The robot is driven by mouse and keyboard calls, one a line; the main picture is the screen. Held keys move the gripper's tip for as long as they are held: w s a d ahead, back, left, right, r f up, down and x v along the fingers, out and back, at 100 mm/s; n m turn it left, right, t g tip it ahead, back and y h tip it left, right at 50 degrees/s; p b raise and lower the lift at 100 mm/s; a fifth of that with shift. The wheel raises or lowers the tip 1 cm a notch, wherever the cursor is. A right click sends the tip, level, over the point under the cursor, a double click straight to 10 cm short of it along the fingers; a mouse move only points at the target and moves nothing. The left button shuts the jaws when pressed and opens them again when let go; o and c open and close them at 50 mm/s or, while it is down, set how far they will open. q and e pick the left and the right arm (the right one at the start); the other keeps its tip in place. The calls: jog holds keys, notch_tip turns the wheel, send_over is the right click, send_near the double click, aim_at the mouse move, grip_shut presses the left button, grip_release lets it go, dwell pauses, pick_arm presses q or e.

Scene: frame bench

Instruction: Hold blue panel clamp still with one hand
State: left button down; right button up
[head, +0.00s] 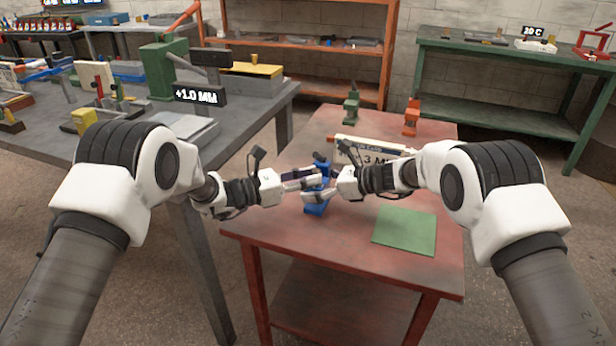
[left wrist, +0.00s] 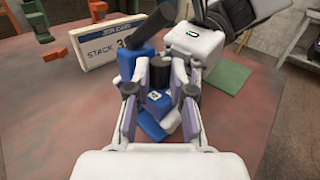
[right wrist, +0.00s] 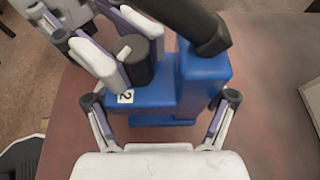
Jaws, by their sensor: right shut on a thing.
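The blue panel clamp (head: 316,208) stands on the red table between my two grippers. In the right wrist view its body (right wrist: 203,75) shows a dark handle, a black knob and a small tag marked 2. My right gripper (right wrist: 160,100) is shut on the clamp body, one finger on each side. My left gripper (left wrist: 160,92) is open, its fingers on either side of the clamp's black knob (left wrist: 157,73); whether they touch it is unclear. In the head view the grippers hide the clamp's middle.
A white job card (head: 365,152) reading "3 M…", partly hidden by my right gripper, stands behind the clamp. A green clamp (head: 351,107) and an orange clamp (head: 411,117) stand farther back. A green mat (head: 405,231) lies at the right; the table's front is clear.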

pick_arm(q)
jog(key=shift+w+m+g, duration=0.1)
jog(key=shift+m+g, duration=0.2)
jog(key=shift+g, duration=0.1)
jog(key=shift+w+a+m+g+h, duration=0.1)
jog(key=shift+w+m+g+h, duration=0.2)
jog(key=shift+m+g, duration=0.65)
jog(key=shift+w+d+m+g+h, duration=0.1)
jog(key=shift+m+g+h, duration=0.4)
jog(key=shift+g, duration=0.9)
jog(key=shift+w+a+m+g+h, duration=0.1)
jog(key=shift+w+m+g+h, duration=0.1)
jog(key=shift+m+g, duration=0.8)
jog(key=shift+g, duration=0.45)
jog(key=shift+s+m+g, duration=0.15)
jog(key=shift+m+g, duration=0.1)
jog(key=shift+g, duration=0.05)
jog(key=c, duration=1.3)
grip_release()
